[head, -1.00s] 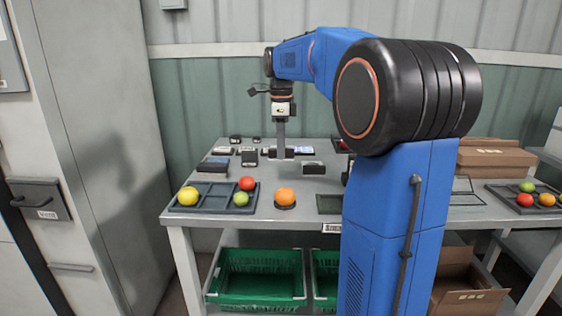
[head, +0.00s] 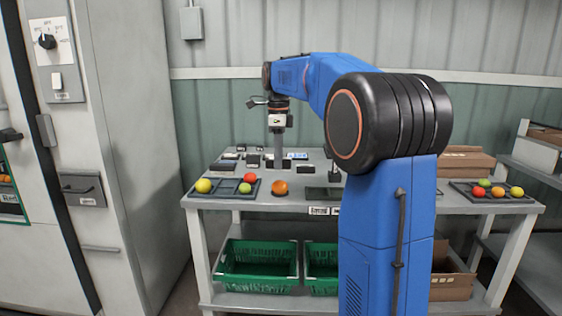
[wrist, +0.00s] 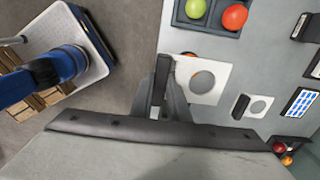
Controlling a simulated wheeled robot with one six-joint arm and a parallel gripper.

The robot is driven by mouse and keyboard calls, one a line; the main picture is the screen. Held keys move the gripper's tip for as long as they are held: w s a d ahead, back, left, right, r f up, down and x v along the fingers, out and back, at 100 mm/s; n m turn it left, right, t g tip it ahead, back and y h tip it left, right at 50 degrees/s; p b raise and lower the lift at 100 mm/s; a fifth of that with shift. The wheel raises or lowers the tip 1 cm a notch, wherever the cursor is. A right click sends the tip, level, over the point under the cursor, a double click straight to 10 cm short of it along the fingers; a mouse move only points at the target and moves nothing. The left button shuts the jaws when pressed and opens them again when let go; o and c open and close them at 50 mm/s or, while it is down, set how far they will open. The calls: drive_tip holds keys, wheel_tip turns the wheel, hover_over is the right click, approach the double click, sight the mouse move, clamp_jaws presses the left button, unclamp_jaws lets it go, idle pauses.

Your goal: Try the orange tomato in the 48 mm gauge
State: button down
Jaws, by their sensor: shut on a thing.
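The orange tomato (head: 280,188) sits on a small dark round stand near the table's front edge. My gripper (head: 278,160) hangs over the table behind it in the head view. In the wrist view my gripper (wrist: 161,88) is shut on a white square gauge plate (wrist: 180,93) with a large round hole, and grey shows through the hole. A small orange patch (wrist: 188,54) shows at that plate's upper edge; most of it is hidden. A second white plate with a smaller hole (wrist: 268,102) stands apart in a dark holder. I cannot read a size on either plate.
A dark compartment tray (head: 223,190) with yellow, red and green tomatoes is left of the orange tomato. Another tomato tray (head: 470,196) is at the far right. Small dark devices stand behind. Green crates (head: 258,272) are on the shelf below.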

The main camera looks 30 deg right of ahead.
drive_tip(key=shift+s+a+f, duration=0.15)
drive_tip(key=shift+s+f, duration=0.05)
drive_tip(key=shift+f, duration=3)
drive_tip(key=shift+f, duration=0.7)
drive_tip(key=shift+r, duration=0.1)
drive_tip(key=shift+r, duration=2.85)
